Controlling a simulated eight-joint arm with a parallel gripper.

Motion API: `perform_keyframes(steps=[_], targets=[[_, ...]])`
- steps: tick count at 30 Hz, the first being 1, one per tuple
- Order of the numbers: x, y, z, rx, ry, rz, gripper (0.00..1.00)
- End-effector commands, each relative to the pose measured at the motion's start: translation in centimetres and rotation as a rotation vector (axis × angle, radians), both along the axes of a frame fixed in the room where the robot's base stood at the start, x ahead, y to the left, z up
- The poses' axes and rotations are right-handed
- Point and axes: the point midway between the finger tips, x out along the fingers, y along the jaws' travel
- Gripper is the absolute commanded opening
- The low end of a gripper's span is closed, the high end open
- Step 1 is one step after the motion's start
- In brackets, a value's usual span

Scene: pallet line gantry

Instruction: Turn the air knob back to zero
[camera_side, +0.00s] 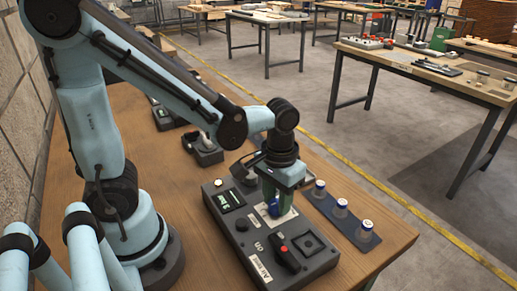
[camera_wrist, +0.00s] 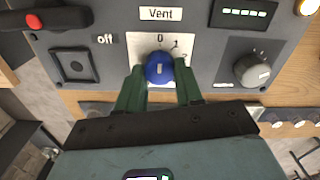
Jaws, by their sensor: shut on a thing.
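The blue knob (camera_wrist: 159,68) sits on a pale scale plate (camera_wrist: 138,44) marked 0, 1 and 2 on the control panel (camera_wrist: 205,62). In the side view the blue knob (camera_side: 273,209) shows low between my fingers. My gripper (camera_wrist: 160,80) points down at the panel, its two green fingers closed on opposite sides of the knob. It also shows in the side view (camera_side: 275,200). A small white mark is on the knob's top; I cannot tell which number it points to. A "Vent" label (camera_wrist: 162,14) lies beside the plate.
A grey knob (camera_wrist: 252,70), a green-lit display (camera_wrist: 243,12), a red-ended lever (camera_wrist: 45,19) and a square socket (camera_wrist: 74,66) surround the plate. A dark strip (camera_side: 345,222) with three white-and-blue jars lies right of the panel on the wooden table (camera_side: 378,215).

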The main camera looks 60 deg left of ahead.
Motion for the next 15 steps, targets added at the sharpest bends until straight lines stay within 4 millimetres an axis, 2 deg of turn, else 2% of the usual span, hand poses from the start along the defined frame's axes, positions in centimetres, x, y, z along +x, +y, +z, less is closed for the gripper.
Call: perform_keyframes(steps=[8, 9, 13, 15], targets=[[0.0, 0.0, 0.03, 0.0, 0.001, 0.002, 0.05], [0.0, 0.0, 0.03, 0.0, 0.001, 0.002, 0.41], [0.0, 0.0, 0.02, 0.0, 0.001, 0.001, 0.61], [0.0, 0.0, 0.01, 0.0, 0.0, 0.001, 0.61]])
